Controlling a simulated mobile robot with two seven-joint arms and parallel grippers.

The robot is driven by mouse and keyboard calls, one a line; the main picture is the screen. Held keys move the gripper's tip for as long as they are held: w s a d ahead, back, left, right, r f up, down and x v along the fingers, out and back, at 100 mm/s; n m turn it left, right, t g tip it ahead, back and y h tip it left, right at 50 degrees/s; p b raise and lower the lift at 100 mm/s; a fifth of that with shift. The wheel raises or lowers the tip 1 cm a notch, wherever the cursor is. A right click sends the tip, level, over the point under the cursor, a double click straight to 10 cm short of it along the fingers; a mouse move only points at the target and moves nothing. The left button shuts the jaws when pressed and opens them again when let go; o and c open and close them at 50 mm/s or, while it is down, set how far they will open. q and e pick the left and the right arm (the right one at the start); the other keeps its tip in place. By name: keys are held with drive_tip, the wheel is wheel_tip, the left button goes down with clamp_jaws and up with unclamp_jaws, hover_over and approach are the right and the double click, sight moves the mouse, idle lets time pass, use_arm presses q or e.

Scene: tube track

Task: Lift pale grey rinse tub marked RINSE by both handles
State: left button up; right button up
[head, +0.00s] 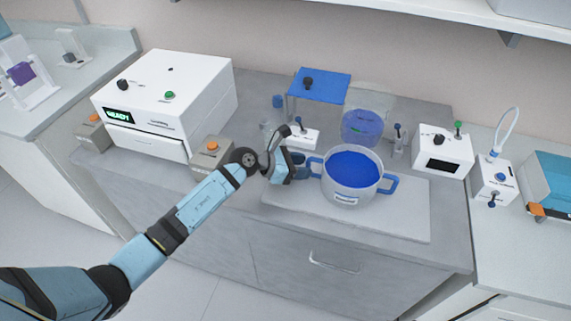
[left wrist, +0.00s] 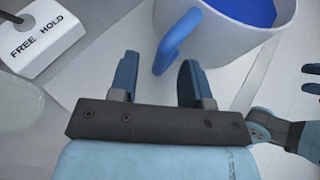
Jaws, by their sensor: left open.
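The pale grey tub (head: 341,191) holds blue liquid and stands upright on a light board on the counter. Its front label is too small to read. Its left handle (head: 315,166) and right handle (head: 391,185) are blue. My left gripper (head: 299,166) is open beside the left handle. In the left wrist view, the handle (left wrist: 173,46) appears in the gap between my left gripper's fingers (left wrist: 160,80); I cannot tell how deep it sits. Part of another arm, perhaps my right, shows at that view's right edge, its dark tips cut off. No gripper shows at the right handle.
The light board (head: 400,222) has bare room right of the tub. Behind stand a blue-topped stand (head: 320,86) and a clear vessel with blue liquid (head: 362,125). A small white box marked FREE HOLD (left wrist: 42,38) is near my left gripper. A white machine (head: 165,103) stands left.

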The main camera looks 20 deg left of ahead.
use_arm(q)
drive_tip(key=shift+x, duration=0.75)
clamp_jaws()
idle(0.9)
